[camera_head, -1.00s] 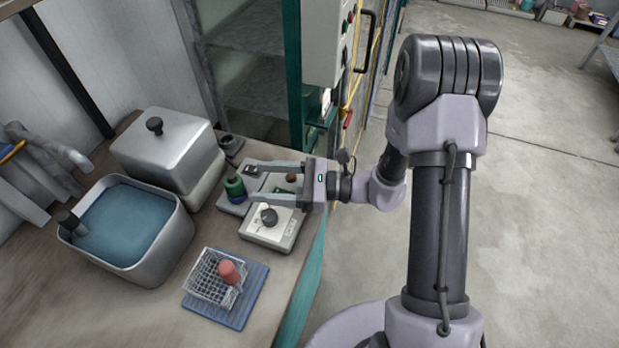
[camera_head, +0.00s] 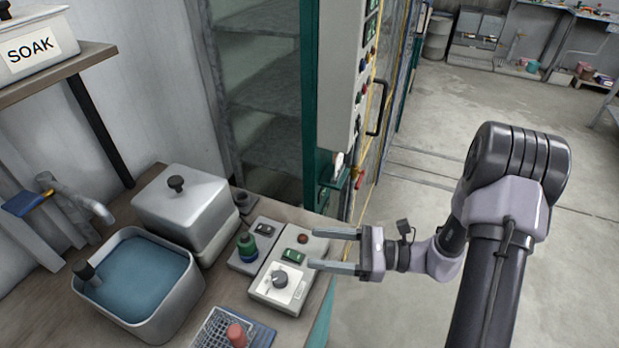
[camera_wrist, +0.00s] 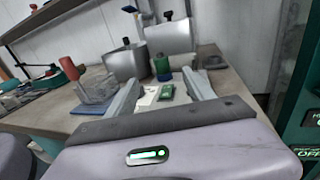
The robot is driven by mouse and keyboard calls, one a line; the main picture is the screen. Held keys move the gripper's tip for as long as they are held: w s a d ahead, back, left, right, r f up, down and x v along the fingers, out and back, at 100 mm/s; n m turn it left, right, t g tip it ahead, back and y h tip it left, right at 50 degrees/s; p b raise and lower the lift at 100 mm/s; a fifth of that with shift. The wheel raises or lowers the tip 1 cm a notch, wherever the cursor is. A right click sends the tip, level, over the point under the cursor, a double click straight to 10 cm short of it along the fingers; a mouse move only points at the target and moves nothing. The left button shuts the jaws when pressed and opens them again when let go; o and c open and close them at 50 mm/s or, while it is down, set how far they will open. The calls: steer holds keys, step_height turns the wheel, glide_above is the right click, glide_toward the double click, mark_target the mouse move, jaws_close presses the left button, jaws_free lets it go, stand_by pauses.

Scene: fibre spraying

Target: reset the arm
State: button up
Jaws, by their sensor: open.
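My gripper (camera_head: 335,250) is open and empty. It is held over the right edge of the bench, with its fingers pointing left across the small control box. The control box (camera_head: 292,297) has a dark knob and a green display. My arm rises at the right of the head view.
A water-filled basin (camera_head: 187,299), a lidded metal tank (camera_head: 188,209) and a wire basket (camera_head: 215,331) with a red object (camera_head: 237,335) stand on the bench. A green-framed cabinet (camera_head: 311,120) stands behind. The floor at right is clear.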

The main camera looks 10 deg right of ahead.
steer(key=s+a+r+n+g+h, duration=0.4)
steer(key=s+r+n+g+h, duration=0.2)
steer(key=s+r+n+h, duration=0.45)
steer(key=s+d+r+n+t+h, duration=0.4)
steer(key=d+r+n+t+h, duration=0.1)
steer(key=n+t, duration=0.1)
steer(key=shift+s+d+t, duration=0.15)
steer(key=shift+t, duration=0.45)
